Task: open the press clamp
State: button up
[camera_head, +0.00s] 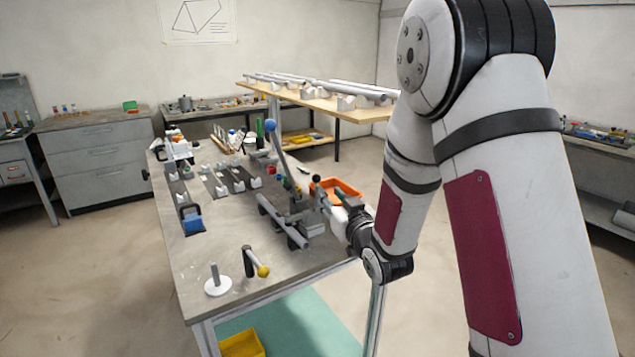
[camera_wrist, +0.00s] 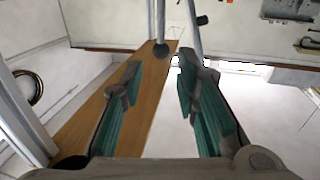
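On the workbench, a grey lever with a blue ball (camera_head: 271,126) stands up from a dark fixture in the head view. It may be the press clamp's handle, but I cannot tell for sure. A grey tube (camera_head: 283,222) lies in the fixture in front of it. My gripper (camera_wrist: 160,72) is open in the wrist view, its green-padded fingers wide apart and nothing held between them. A dark round knob (camera_wrist: 161,50) on a rod shows beyond the fingertips, apart from them. In the head view my arm reaches the bench's right side, and the fingers are hard to make out.
An orange bin (camera_head: 336,188) is close to my wrist. A short lever with a yellow ball (camera_head: 262,270) and a white-based peg (camera_head: 217,281) stand at the bench's front. A shelf with tubes (camera_head: 320,99) is behind.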

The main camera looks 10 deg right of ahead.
aim_at(318, 182)
jog(key=w, duration=0.3)
jog(key=w+a, duration=0.1)
jog(key=w, duration=0.6)
jog(key=shift+a, duration=0.15)
jog(key=shift+s, duration=0.1)
grip_shut()
